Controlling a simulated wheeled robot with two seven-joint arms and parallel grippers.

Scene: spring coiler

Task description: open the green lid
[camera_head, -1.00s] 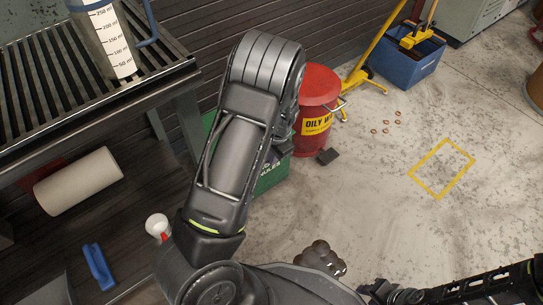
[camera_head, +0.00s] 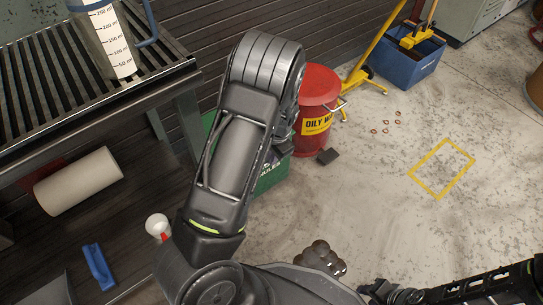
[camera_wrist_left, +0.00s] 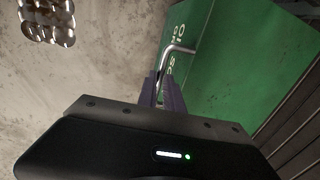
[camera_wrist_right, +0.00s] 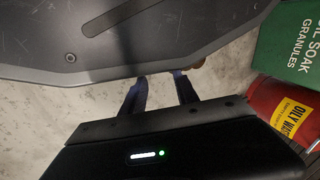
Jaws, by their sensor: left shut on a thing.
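The green bin (camera_head: 271,176) stands on the floor against the dark wall, mostly hidden behind my left arm in the head view. Its lettered green side fills the right of the left wrist view (camera_wrist_left: 240,70), and a corner with white lettering shows in the right wrist view (camera_wrist_right: 299,45). My left gripper (camera_wrist_left: 163,82) is shut on a bent metal handle (camera_wrist_left: 176,48) beside the green side. My right gripper (camera_wrist_right: 160,84) is open and empty, away from the bin.
A red oily waste can (camera_head: 318,100) stands right beside the green bin. A slatted bench (camera_head: 120,100) with a measuring jug (camera_head: 105,40) is at the left. A blue bucket (camera_head: 410,62) stands at the back. The floor at the right is mostly clear.

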